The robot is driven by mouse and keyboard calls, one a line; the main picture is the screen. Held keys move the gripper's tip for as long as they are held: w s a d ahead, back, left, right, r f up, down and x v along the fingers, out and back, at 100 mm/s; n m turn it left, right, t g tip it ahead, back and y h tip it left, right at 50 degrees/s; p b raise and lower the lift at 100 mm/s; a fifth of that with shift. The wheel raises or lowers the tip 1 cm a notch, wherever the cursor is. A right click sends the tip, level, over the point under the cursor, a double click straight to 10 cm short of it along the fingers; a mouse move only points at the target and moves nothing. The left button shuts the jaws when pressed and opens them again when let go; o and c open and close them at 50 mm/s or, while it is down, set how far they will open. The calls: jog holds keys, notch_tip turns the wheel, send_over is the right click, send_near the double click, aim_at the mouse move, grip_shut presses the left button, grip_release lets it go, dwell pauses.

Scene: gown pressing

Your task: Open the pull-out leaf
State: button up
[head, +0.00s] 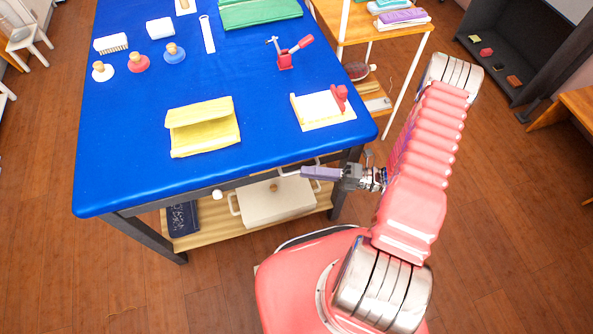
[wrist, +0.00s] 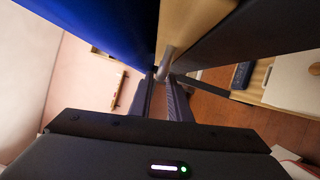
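In the wrist view the pull-out leaf shows as a light wooden edge (wrist: 187,22) between the blue table top and a dark apron. A grey metal handle (wrist: 166,62) stands out from it. My gripper (wrist: 162,78) has the handle between its two fingertips, with only a narrow gap between the fingers, and looks shut on it. In the head view my gripper (head: 303,172) reaches leftward just beyond the table's front edge, near its right corner.
The blue table (head: 130,150) carries a yellow folded cloth (head: 203,127), a white board with a red piece (head: 322,110) and several small tools. A lidded white box (head: 270,203) sits on the shelf below. A white knob (head: 217,194) is at the front.

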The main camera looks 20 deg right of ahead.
aim_at(298, 171)
jog(key=shift+x, duration=1.95)
jog(key=shift+c, duration=0.3)
grip_shut()
